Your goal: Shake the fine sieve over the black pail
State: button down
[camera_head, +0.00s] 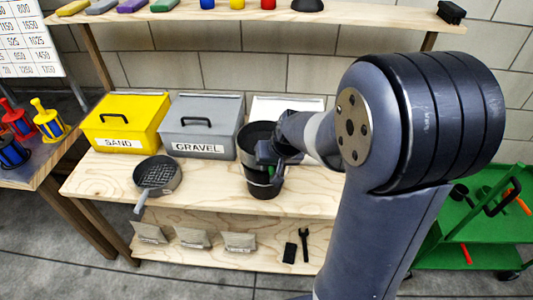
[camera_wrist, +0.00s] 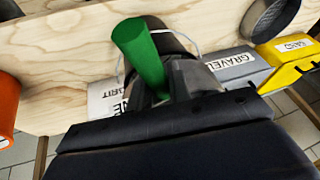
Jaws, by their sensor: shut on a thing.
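The black pail (camera_head: 262,186) stands on the wooden bench, right of the grey gravel bin. It also shows in the wrist view (camera_wrist: 174,38), partly hidden behind a green handle (camera_wrist: 140,52). My gripper (camera_head: 268,155) is at the pail, in front of its upper part. In the wrist view my gripper (camera_wrist: 173,88) is shut on the green handle, which leans up and left. A dark round rim (camera_head: 257,130) shows at the pail's top. I cannot tell whether it is the fine sieve or the pail's own rim. Any mesh there is hidden.
A dark pan-shaped sieve with a coarse grid (camera_head: 158,175) lies on the bench at left, its handle over the front edge. Yellow sand (camera_head: 125,120) and grey gravel (camera_head: 200,125) bins stand behind. An orange object (camera_wrist: 6,105) is at the wrist view's left edge.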

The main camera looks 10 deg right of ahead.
jog(key=shift+r+p, duration=1.8)
jog(key=shift+r, duration=0.75)
